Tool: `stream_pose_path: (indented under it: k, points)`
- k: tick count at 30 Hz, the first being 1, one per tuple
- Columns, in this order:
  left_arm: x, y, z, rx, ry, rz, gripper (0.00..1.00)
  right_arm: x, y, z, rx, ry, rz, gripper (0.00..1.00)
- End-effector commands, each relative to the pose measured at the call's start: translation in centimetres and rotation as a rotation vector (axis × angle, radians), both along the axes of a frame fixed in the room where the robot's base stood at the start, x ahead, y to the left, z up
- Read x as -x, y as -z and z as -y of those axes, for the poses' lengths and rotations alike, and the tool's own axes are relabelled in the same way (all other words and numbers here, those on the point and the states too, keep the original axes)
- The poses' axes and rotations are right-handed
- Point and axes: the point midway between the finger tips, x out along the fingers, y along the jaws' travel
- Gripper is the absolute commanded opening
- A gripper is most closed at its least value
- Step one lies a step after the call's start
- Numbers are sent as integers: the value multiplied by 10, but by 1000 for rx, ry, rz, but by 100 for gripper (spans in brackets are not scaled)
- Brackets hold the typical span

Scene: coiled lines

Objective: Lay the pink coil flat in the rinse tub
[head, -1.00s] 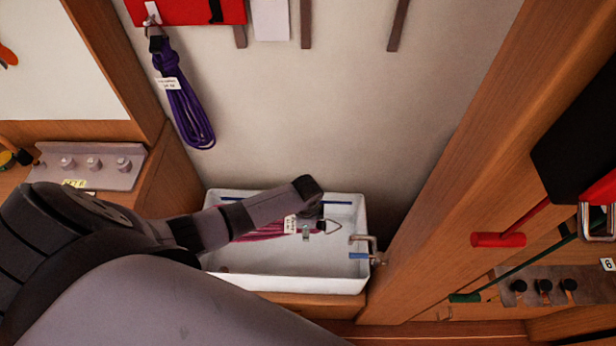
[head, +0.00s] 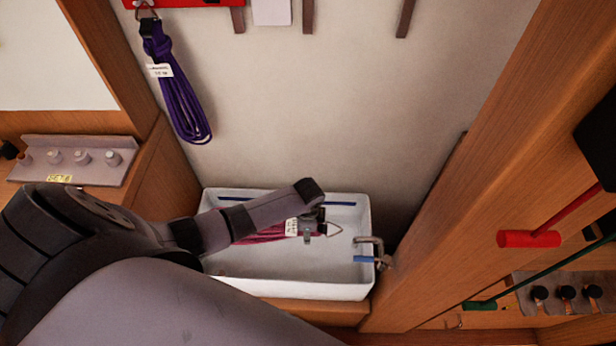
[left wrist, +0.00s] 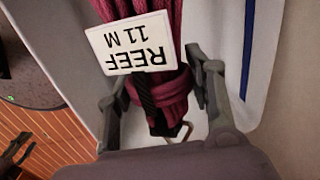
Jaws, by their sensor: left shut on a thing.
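The pink coil (head: 262,233) is in the white rinse tub (head: 290,283), mostly behind my left forearm in the head view. In the left wrist view the coil (left wrist: 172,98) lies between the fingers, with a white "REEF 11 M" tag (left wrist: 130,42) and a dark strap at its end. My left gripper (left wrist: 160,92) is shut on the coil near its bound end; it shows in the head view inside the tub's outline (head: 312,228). A metal triangular ring sticks out to the right of it. Whether the coil touches the tub floor I cannot tell. My right gripper is not in view.
A purple coil (head: 183,100) hangs on the wall at upper left. A wooden post (head: 450,190) rises at the right. The tub's front right floor is clear.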

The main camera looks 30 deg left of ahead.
Motion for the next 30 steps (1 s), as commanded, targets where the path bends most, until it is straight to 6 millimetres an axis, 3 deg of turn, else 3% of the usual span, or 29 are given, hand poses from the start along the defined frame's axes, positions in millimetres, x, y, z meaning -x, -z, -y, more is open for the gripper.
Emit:
stream_pose_path:
  k: [30]
  points:
    - [-1,99,1,0,1,2,0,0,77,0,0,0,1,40]
